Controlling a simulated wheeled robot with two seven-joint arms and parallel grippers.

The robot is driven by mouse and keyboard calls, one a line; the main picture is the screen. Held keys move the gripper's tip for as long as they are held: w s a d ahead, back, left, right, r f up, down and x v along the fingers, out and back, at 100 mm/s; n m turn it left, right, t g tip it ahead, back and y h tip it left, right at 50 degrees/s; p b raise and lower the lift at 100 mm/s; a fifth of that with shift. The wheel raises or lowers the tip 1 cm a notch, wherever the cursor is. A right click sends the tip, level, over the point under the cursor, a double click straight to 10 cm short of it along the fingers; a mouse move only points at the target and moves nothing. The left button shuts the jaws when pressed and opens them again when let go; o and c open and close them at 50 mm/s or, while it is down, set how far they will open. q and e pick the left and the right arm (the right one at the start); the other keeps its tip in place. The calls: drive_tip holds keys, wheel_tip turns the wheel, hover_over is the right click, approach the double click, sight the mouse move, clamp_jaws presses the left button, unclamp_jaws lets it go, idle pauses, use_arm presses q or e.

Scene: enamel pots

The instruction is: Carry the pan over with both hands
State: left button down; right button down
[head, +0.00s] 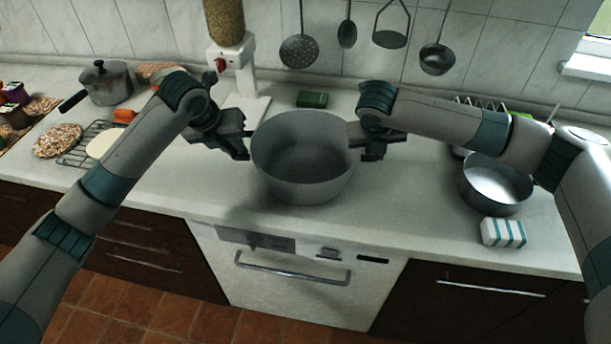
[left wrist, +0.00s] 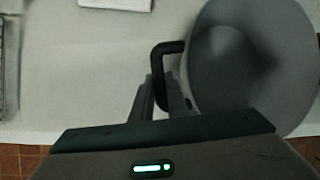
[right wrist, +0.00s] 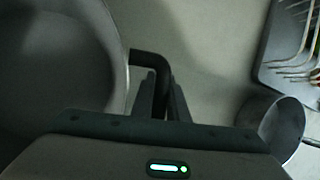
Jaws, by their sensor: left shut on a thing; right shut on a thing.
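The pan (head: 303,160) is a deep grey pot, upright and looking empty, at the middle of the counter (head: 400,215) in the head view. A soft shadow lies at its front left; I cannot tell how much gap is under it. My left gripper (head: 246,148) is shut on its left black handle, which shows in the left wrist view (left wrist: 163,50). My right gripper (head: 372,150) is shut on the opposite handle, seen in the right wrist view (right wrist: 152,60). The right handle is mostly hidden in the head view.
A green block (head: 312,99) and a grain dispenser (head: 226,60) stand behind the pan. A lidded pot (head: 107,84) and a wire rack (head: 77,157) are at the left.

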use_arm(q)
drive_tip(key=c, duration=1.7)
unclamp_jaws()
drive_tip(key=shift+a, duration=0.1)
use_arm(e)
drive_tip(key=c, duration=1.7)
unclamp_jaws()
drive_tip(key=shift+d, duration=0.1)
drive_tip(key=shift+c, duration=0.2)
use_arm(q)
drive_tip(key=shift+r, duration=0.1)
drive_tip(key=shift+s+r, duration=0.2)
drive_tip(key=shift+r, duration=0.3)
drive_tip(key=shift+v, duration=3.4)
use_arm(e)
drive_tip(key=shift+r, duration=0.1)
drive_tip(key=v, duration=1.2)
use_arm(q)
drive_tip(key=shift+s+f, duration=0.1)
